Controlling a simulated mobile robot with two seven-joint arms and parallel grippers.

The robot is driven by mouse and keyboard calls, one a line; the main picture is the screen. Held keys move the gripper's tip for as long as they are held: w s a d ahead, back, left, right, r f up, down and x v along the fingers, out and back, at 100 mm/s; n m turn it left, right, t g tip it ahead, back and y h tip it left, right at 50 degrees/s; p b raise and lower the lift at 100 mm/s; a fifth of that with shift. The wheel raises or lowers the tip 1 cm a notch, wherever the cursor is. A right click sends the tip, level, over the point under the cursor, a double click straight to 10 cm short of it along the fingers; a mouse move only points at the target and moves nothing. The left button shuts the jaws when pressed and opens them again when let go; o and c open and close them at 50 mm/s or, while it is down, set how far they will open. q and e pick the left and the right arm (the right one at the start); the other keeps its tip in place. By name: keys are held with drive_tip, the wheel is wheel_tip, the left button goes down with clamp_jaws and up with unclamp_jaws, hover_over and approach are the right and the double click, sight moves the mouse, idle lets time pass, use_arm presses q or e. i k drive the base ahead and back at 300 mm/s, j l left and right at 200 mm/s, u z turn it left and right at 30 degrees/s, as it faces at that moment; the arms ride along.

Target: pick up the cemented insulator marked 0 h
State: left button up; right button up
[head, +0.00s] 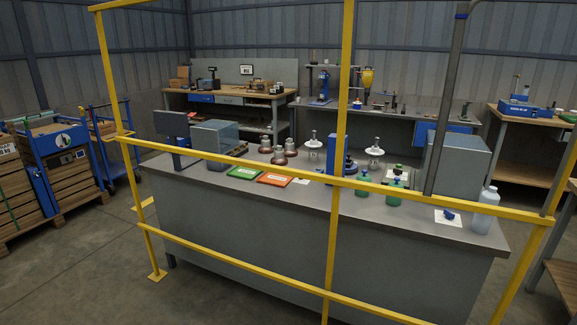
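Several insulators stand on the grey bench (240,225) beyond a yellow rail. Brown ones with grey metal caps (279,156) are grouped left of the middle. White disc ones (313,144) stand to their right, with another white one (375,151) past a blue column. Green items (393,191) stand nearer the front right; I cannot tell exactly what they are. No "0 h" marking can be read at this size, so I cannot tell which insulator carries it. Neither of my grippers is in view.
A yellow guard rail (240,162) with posts crosses in front of the bench. On the bench are a green panel (244,172), an orange panel (275,180), grey boxes (214,137) and a translucent bottle (485,210). Blue carts (55,160) stand left.

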sight(374, 151)
drive_tip(key=i+j+z, duration=0.7)
drive_tip(key=j, duration=0.25)
drive_tip(key=i+j+z, duration=0.15)
drive_tip(key=i+j, duration=0.15)
drive_tip(key=i+j+z, duration=0.1)
drive_tip(key=j, duration=0.3)
drive_tip(key=i, duration=0.1)
